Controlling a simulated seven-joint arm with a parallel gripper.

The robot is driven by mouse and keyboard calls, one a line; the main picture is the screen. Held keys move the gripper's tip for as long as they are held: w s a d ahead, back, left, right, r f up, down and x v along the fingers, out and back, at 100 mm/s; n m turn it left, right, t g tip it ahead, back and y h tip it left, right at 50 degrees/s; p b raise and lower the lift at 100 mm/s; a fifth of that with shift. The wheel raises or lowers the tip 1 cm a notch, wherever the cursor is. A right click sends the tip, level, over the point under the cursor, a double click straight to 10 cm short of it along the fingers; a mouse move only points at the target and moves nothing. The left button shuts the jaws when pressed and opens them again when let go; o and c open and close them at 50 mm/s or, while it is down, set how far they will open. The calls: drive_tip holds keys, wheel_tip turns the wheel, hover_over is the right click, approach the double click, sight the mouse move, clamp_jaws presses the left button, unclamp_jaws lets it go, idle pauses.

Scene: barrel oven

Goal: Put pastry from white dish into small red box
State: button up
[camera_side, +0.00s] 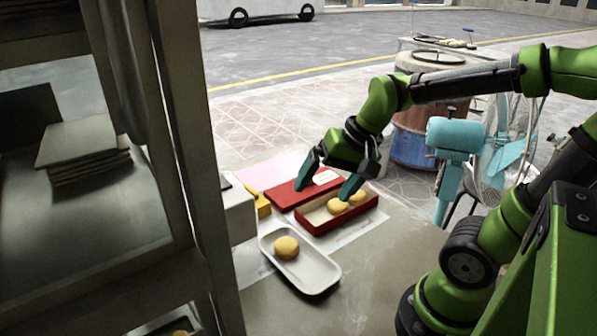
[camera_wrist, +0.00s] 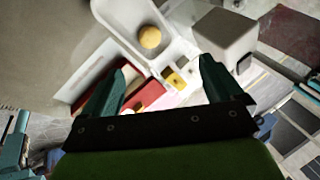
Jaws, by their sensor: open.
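The white dish (camera_side: 314,274) lies on the table in front and holds one round yellow pastry (camera_side: 287,247). The dish (camera_wrist: 122,14) and its pastry (camera_wrist: 150,37) also show at the top of the wrist view. The small red box (camera_side: 342,223) stands behind the dish, open, with two pastries (camera_side: 337,206) (camera_side: 358,197) inside. Its red lid part (camera_side: 290,194) lies to the left of the tray part. My gripper (camera_side: 328,180) is open and empty above the red box, its fingers wide apart. In the wrist view, my gripper (camera_wrist: 163,68) hides part of the red box.
A yellow object (camera_side: 262,205) and a pale grey block (camera_side: 238,210) stand left of the box. A dark shelf frame (camera_side: 190,130) fills the left side. A light blue fan (camera_side: 490,150) and a barrel (camera_side: 413,140) stand behind to the right. The table right of the dish is bare.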

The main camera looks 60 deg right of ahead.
drive_tip(key=w+d+f+m+g+y, duration=0.15)
drive_tip(key=w+d+f+m, duration=0.4)
drive_tip(key=m, duration=1.15)
hover_over(288, 242)
drive_tip(key=s+d, duration=0.2)
drive_tip(key=shift+g, duration=0.35)
drive_tip(key=f, duration=0.9)
drive_tip(key=shift+w+d+f, duration=0.2)
drive_tip(key=shift+f, duration=0.1)
drive_tip(key=shift+a+x, duration=0.15)
drive_tip(key=shift+x, duration=1.2)
drive_tip(key=shift+a+x, duration=0.15)
drive_tip(key=shift+x, duration=1.2)
drive_tip(key=shift+r, duration=0.1)
drive_tip(key=shift+c, duration=0.2)
drive_tip(key=c, duration=1.1)
